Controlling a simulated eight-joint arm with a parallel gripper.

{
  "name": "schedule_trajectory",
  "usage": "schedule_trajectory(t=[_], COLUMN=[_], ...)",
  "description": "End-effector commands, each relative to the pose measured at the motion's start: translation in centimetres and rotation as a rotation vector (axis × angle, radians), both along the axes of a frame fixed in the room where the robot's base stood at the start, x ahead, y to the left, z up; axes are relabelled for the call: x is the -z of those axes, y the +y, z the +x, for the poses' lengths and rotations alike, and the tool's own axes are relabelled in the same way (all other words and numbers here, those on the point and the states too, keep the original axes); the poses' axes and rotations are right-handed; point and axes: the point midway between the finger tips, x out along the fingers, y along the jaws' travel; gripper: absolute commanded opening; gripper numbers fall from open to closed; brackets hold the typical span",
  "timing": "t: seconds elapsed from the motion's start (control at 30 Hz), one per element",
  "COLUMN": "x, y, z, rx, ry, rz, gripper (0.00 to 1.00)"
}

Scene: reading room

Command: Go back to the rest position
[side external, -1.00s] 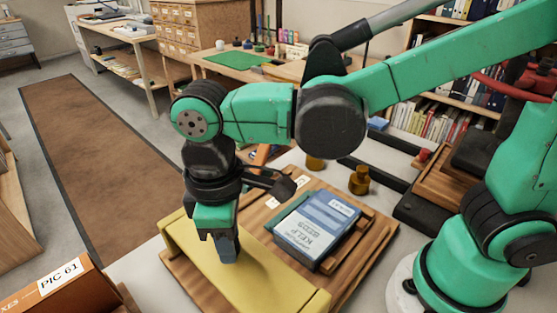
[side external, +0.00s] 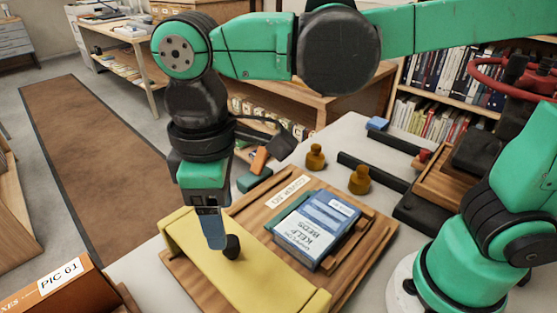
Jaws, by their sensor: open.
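My gripper (side external: 214,243) points down over a yellow board (side external: 270,285) in the lower middle of the side external view. It is open, and only one finger shows clearly. A dark round knob (side external: 232,249) stands on the yellow board just right of the fingertip. I see nothing held in the gripper. I cannot tell whether the fingertip is clear of the knob in depth.
A wooden board (side external: 348,282) beneath carries a blue book (side external: 318,232) right of the gripper. An orange box (side external: 62,285) is at lower left. The air above the gripper is taken by my arm.

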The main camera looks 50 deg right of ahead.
Motion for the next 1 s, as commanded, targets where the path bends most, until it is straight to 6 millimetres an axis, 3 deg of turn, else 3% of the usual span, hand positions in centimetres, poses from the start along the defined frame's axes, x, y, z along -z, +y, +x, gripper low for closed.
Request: schedule_trajectory(t=[0.37,0.47,0.57,0.8,1.0], x=[-0.5,-0.4,-0.1,1.5,2.6], y=[0.0,-0.9,-3.6,-12.9,-17.4], z=[0.0,0.3,1.2,2.5,2.2], rx=[0.001,0.038,0.15,0.545,0.735], ry=[-0.001,-0.021,-0.091,-0.383,-0.556], rz=[0.001,0.016,0.062,0.193,0.235], gripper=[0.63,0.63,0.63,0.63,0.63])
